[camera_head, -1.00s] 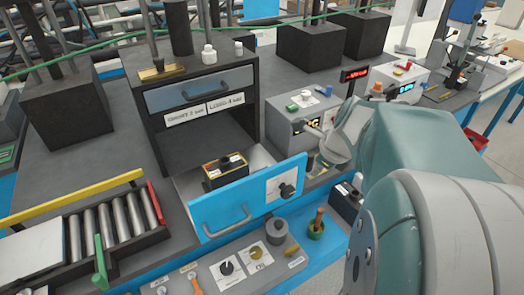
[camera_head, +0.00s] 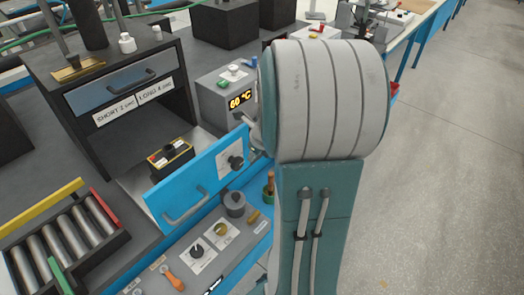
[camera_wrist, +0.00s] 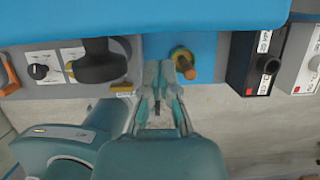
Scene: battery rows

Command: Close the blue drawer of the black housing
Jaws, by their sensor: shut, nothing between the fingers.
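The black housing (camera_head: 183,95) stands on the bench at the left of the head view. Its blue drawer (camera_head: 208,172) is pulled out below the grey-blue upper drawer, with a handle on its front. A black box with a yellow-edged top (camera_head: 171,154) sits inside it. In the wrist view, a wide blue surface (camera_wrist: 150,22), apparently the drawer front, crosses the top. My gripper (camera_wrist: 166,68) is shut and empty, in front of and below that surface, beside the green mortar. Contact with the drawer is not visible. In the head view my arm hides the gripper.
A grey round pot (camera_head: 234,203) and a knob panel (camera_head: 198,250) lie below the drawer front. The mortar with pestle (camera_wrist: 182,58) is close to my fingertips. A black box (camera_wrist: 258,62) stands to the right. Open floor (camera_head: 440,180) lies right.

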